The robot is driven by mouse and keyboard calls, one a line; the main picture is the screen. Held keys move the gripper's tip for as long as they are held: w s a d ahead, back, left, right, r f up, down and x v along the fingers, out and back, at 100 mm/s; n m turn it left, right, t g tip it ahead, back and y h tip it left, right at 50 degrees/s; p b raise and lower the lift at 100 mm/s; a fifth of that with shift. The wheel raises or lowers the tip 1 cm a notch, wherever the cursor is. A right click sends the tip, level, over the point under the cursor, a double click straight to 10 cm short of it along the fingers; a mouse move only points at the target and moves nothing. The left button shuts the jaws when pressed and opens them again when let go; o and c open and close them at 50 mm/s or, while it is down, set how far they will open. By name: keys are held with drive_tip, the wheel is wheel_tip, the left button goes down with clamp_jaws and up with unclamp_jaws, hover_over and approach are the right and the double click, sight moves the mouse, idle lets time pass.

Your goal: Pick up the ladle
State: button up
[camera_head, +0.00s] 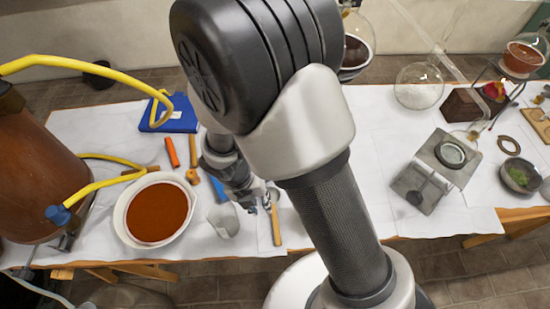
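My gripper (254,201) is low over the white-covered table, partly hidden behind my arm, and its fingers are too small to read. A tool with a light wooden handle (275,224) lies at the gripper's right, close to the fingertips. Its upper end is at the gripper, so I cannot tell whether it is the ladle or whether it is touched. A dark spoon-shaped thing (419,193) lies on a grey plate at the right, apart from my gripper; it may also be a ladle.
A white bowl of red-brown stuff (157,212) stands left of the gripper, with a small pale cup (223,221) between. A glass flask (419,87) and green-filled bowl (519,175) stand at right.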

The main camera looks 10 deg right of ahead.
drive_tip(key=b, duration=0.6)
hover_over(275, 224)
drive_tip(key=a, duration=0.2)
drive_tip(key=x, duration=0.3)
drive_tip(key=a+x, duration=0.1)
drive_tip(key=x, duration=0.3)
drive_tip(key=a+x, duration=0.1)
drive_tip(key=x, duration=0.2)
drive_tip(key=shift+a+f, duration=0.1)
drive_tip(key=shift+f, duration=0.55)
drive_tip(key=b+x, duration=0.5)
drive_tip(key=x, duration=0.1)
drive_tip(key=shift+d+f, duration=0.2)
drive_tip(key=shift+r, duration=0.1)
drive_tip(key=shift+c, duration=0.2)
clamp_jaws()
